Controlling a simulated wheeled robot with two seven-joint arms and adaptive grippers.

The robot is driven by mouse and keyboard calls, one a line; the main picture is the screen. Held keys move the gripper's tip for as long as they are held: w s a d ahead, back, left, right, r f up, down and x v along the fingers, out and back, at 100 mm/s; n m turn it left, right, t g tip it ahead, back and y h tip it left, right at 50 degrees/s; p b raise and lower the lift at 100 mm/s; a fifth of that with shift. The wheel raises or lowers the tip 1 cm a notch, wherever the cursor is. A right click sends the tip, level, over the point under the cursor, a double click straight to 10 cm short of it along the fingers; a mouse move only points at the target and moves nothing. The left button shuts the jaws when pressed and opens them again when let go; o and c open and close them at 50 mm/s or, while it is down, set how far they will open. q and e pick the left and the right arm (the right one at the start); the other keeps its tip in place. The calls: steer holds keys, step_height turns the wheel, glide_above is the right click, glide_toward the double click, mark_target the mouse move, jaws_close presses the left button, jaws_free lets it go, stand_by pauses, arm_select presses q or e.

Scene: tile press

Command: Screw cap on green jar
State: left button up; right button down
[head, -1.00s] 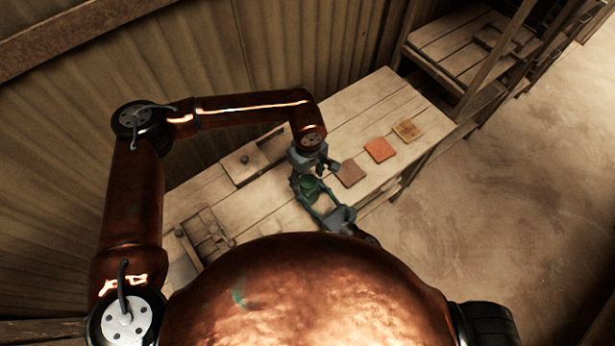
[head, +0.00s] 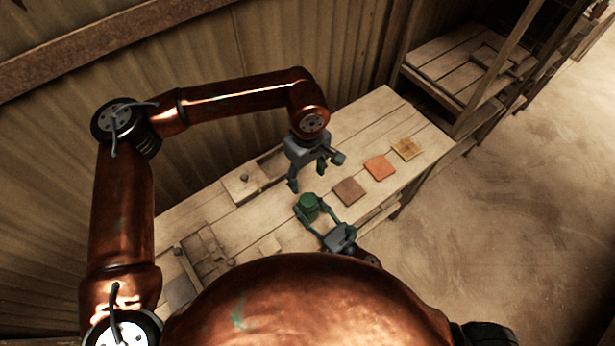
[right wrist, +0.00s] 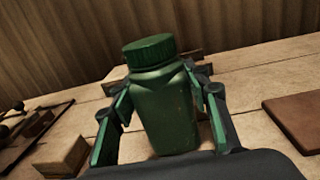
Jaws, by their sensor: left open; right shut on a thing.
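The green jar (head: 311,213) stands at the work table's front middle. It also fills the middle of the right wrist view (right wrist: 168,112). A ribbed green cap (right wrist: 149,51) sits on its mouth, apparently level with the jar's shoulders; how tightly it is screwed I cannot tell. My right gripper (head: 315,209) is shut on the jar's body, one finger on each side. My left gripper (head: 315,174) is open and empty, raised above and behind the jar, clear of the cap. The jar's underside is hidden by the right gripper's palm in the right wrist view.
Brown (head: 349,191), orange (head: 380,167) and tan (head: 407,149) tiles lie in a row to the right on the wooden table (head: 375,115). A wooden block with a knob (head: 243,182) and a partitioned tray (head: 205,250) are on the left. A corrugated wall stands behind.

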steer(key=c, duration=1)
jaws_free()
steer(key=v, duration=1.2)
